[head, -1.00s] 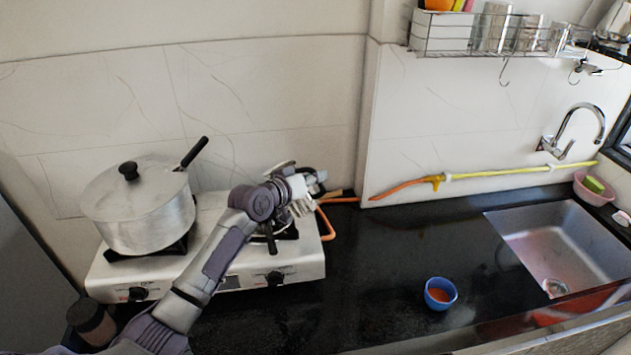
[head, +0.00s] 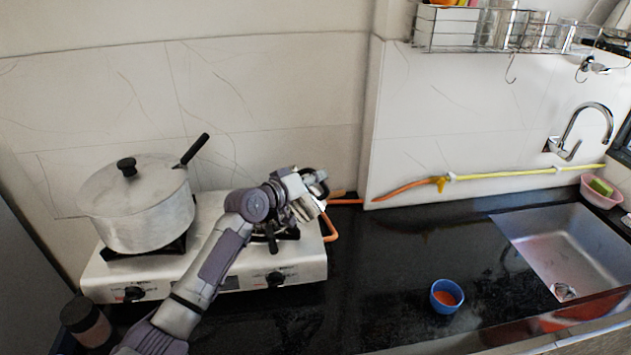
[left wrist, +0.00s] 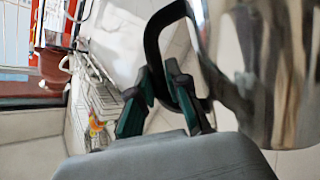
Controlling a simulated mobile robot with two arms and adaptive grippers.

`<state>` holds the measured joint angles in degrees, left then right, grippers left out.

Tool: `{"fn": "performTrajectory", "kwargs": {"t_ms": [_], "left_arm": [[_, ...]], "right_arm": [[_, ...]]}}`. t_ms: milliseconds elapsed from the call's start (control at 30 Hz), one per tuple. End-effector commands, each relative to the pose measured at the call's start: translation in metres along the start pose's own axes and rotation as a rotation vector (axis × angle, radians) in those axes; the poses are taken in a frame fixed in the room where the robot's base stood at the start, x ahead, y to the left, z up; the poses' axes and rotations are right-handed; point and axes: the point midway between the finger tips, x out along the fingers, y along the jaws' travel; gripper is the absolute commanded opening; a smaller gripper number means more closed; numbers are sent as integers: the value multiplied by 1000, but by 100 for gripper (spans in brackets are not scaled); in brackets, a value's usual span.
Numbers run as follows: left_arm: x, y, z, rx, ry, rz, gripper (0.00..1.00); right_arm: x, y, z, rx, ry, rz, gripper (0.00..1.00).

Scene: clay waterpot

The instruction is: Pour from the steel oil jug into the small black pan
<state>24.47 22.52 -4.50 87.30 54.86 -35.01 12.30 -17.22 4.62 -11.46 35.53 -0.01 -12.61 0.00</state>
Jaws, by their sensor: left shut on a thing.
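In the left wrist view the steel oil jug (left wrist: 265,80) is a shiny curved body filling the right side. The teal fingers of my left gripper (left wrist: 162,75) are closed on its black handle (left wrist: 152,42). In the head view my left gripper (head: 312,191) is above the right end of the stove; the jug is mostly hidden there and its tilt is unclear. A dark piece (head: 271,240) shows beside my arm over the right burner. It may be the small black pan's handle; the pan itself is largely hidden. My right gripper is not in view.
A large lidded pot (head: 140,215) stands on the left burner of the white stove (head: 205,277). A blue bowl (head: 446,296) sits on the black counter, with the sink (head: 560,245) to the right. A wire rack (head: 490,44) hangs above.

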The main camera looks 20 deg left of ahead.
Motion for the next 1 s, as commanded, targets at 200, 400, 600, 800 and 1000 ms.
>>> {"fn": "performTrajectory", "kwargs": {"t_ms": [200, 400, 600, 800, 1000], "left_arm": [[-1, -2, -2, -38, 14, 20, 0], [-1, -2, -2, -53, 17, 27, 0], [-1, -2, -3, -55, 17, 27, 0], [-1, -2, -2, -54, 17, 27, 0], [-1, -2, -2, -54, 17, 27, 0]], "right_arm": [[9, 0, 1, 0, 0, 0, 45], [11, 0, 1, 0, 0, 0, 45], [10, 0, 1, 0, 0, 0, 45], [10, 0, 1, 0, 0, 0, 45], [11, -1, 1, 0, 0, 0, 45]]}}
